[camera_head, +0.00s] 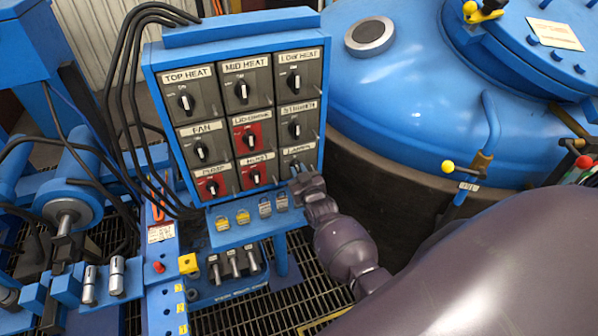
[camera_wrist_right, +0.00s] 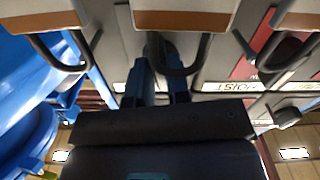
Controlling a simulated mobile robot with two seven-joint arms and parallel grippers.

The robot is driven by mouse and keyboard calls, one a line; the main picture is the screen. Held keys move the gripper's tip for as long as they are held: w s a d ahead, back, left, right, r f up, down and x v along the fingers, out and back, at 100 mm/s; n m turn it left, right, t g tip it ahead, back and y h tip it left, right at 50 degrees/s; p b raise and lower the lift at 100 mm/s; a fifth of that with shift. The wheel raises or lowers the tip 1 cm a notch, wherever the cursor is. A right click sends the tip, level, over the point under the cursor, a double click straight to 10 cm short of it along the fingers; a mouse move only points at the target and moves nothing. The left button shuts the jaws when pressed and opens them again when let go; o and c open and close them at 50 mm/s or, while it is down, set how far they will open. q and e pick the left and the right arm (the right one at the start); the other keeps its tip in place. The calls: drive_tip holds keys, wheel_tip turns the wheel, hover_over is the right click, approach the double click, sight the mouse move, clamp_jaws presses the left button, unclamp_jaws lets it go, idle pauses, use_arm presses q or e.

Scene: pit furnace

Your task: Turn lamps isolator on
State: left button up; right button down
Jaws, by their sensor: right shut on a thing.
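The lamps isolator (camera_head: 299,151) is the grey box with a white label at the bottom right of the switch panel (camera_head: 325,112). My right gripper (camera_head: 297,172) is at the lower part of this box and covers its knob in the head view. In the right wrist view the two fingers of the right gripper (camera_wrist_right: 164,88) reach up to the grey box front and are shut on its dark knob. The knob is mostly hidden between the fingers, so its angle cannot be told. My left gripper is not in view.
The red hoist isolator (camera_head: 257,174) is directly left of the lamps one, and the stirrer isolator (camera_head: 295,127) is above it. Several padlocks (camera_head: 265,207) hang below the panel. A large blue vessel (camera_head: 420,110) stands at right. Black cables (camera_head: 125,70) run along the left.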

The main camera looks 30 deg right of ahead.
drive_tip(key=shift+r+m, duration=0.1)
drive_tip(key=shift+m, duration=1)
drive_tip(key=c, duration=1.4)
unclamp_jaws()
drive_tip(key=shift+w, duration=0.1)
drive_tip(key=shift+o, duration=0.2)
drive_tip(key=shift+s, duration=0.4)
drive_tip(key=v, duration=1)
drive_tip(key=shift+a, duration=0.15)
